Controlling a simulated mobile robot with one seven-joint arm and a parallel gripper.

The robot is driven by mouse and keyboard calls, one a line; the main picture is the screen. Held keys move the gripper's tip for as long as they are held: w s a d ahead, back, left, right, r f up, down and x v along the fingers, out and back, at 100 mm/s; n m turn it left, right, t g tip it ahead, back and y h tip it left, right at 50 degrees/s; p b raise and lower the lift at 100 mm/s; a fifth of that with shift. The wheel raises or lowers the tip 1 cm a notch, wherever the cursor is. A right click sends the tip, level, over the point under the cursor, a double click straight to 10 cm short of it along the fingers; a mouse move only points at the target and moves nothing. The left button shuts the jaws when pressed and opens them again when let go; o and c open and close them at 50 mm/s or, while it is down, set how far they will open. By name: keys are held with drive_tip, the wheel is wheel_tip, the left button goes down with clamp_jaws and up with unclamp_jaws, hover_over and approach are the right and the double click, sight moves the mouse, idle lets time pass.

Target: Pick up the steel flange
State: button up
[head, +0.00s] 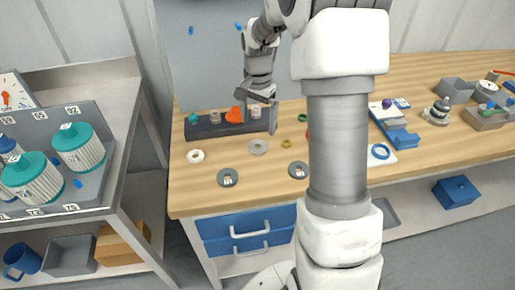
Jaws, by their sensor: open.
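A flat grey ring (258,147) with a centre hole lies on the wooden bench and looks like the steel flange. Two darker grey discs with pale marked centres, one at the left (228,178) and one at the right (298,170), lie nearer the bench front; I cannot rule them out as flanges. My gripper (258,120) is open, pointing down above and behind the grey ring, in front of the dark rack. Nothing shows held between its fingers. My own arm hides part of the bench to the right of the rings.
A dark rack (203,130) with several small parts stands at the back. A white ring (195,156) and small olive rings (286,144) lie nearby. A blue-and-white fixture (397,137) stands right of my arm. A steel shelf with teal-capped vessels (80,147) is at left.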

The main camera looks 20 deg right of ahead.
sight(258, 141)
wheel_tip(258, 141, down, 9)
drive_tip(key=shift+w+r+b, duration=0.15)
drive_tip(key=shift+r+b, duration=0.05)
drive_tip(key=shift+b, duration=0.2)
drive_tip(key=c, duration=1.6)
